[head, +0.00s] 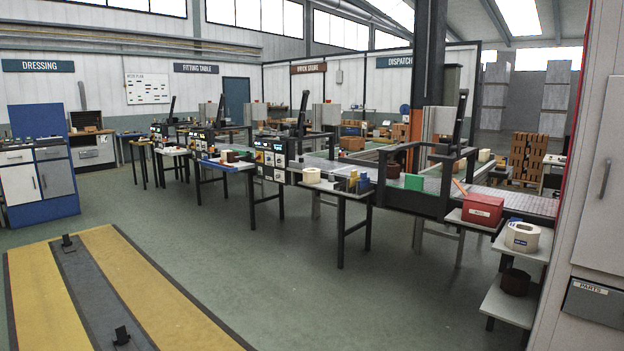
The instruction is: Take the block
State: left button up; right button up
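No gripper of mine shows in the head view. An orange-brown block (352,143) sits farther back along the line. I cannot tell which of these the task's block is. All are some distance away across the floor.
A red box (482,208) and a white tape roll (522,237) sit on shelves at the right, beside a tall grey cabinet (602,170). A blue-based cabinet (38,182) stands left. The green floor (240,260) is open; a yellow-edged strip (110,290) crosses it.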

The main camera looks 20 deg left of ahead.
aim_at(311, 176)
jog(key=j+u, duration=0.1)
jog(key=u, duration=0.2)
jog(key=j+u, duration=0.1)
jog(key=u, duration=0.15)
jog(key=i+j+u, duration=0.1)
jog(key=i+j, duration=0.25)
jog(key=j, duration=0.3)
jog(key=i+j+u, duration=0.1)
jog(key=i+j, duration=0.3)
jog(key=j, duration=0.2)
jog(key=i+j+u, duration=0.15)
jog(key=i+j, duration=0.3)
jog(key=i+z, duration=0.25)
jog(key=i, duration=0.25)
jog(key=i+j+z, duration=0.25)
jog(key=i, duration=0.2)
jog(key=i+j+z, duration=0.15)
jog(key=i+z, duration=0.15)
jog(key=i, duration=0.15)
jog(key=i+u, duration=0.1)
jog(key=i, duration=0.45)
jog(key=i+l+u, duration=0.1)
jog(key=i, duration=0.5)
jog(key=i+l+u, duration=0.15)
jog(key=i, duration=0.4)
